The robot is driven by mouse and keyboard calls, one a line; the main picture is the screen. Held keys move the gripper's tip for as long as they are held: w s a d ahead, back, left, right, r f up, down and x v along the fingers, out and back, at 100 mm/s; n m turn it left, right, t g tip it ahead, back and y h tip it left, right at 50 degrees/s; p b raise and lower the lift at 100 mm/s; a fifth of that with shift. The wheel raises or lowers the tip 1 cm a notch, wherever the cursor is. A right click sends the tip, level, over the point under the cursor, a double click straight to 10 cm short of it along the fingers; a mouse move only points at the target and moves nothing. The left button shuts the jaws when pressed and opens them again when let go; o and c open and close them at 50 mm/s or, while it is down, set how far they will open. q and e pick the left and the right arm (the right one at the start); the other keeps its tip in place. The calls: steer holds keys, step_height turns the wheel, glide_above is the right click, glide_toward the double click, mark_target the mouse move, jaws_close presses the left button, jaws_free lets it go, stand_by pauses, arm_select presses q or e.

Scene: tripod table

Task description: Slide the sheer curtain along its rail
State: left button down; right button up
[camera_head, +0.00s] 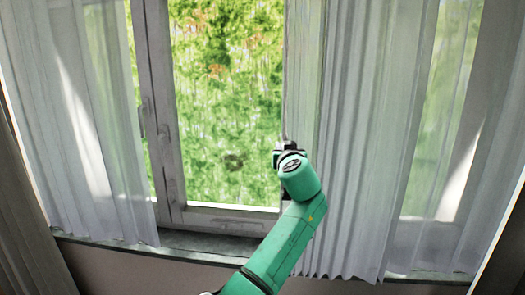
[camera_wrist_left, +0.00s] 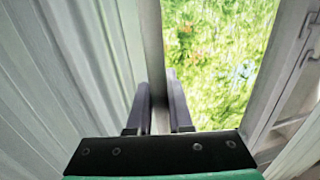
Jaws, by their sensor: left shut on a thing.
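A sheer white curtain (camera_head: 360,130) hangs in vertical folds right of the bare window pane. It also fills the left of the left wrist view (camera_wrist_left: 65,70). My left gripper (camera_head: 283,147) is at this curtain's left edge, in front of the window. In the left wrist view its two dark fingers (camera_wrist_left: 159,105) stand on either side of the curtain's narrow grey edge strip. The gripper is shut on that edge. The rail is out of view above. My right gripper is not in view.
Another sheer curtain (camera_head: 75,130) hangs at the left. Between them is a window frame (camera_head: 160,100) with handles and green foliage outside. A dark sill (camera_head: 200,243) runs below. Darker drapes (camera_head: 25,215) stand at the far left.

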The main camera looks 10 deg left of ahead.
arm_select(q)
steer(key=d, duration=0.2)
steer(key=shift+d+r, duration=0.15)
steer(key=shift+d, duration=0.15)
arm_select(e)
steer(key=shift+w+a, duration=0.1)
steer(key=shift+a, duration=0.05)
arm_select(q)
steer(key=c, duration=1)
jaws_free()
steer(key=shift+o, duration=0.8)
steer(key=shift+w, duration=0.1)
steer(key=shift+w+f, duration=0.1)
steer(key=shift+f, duration=0.1)
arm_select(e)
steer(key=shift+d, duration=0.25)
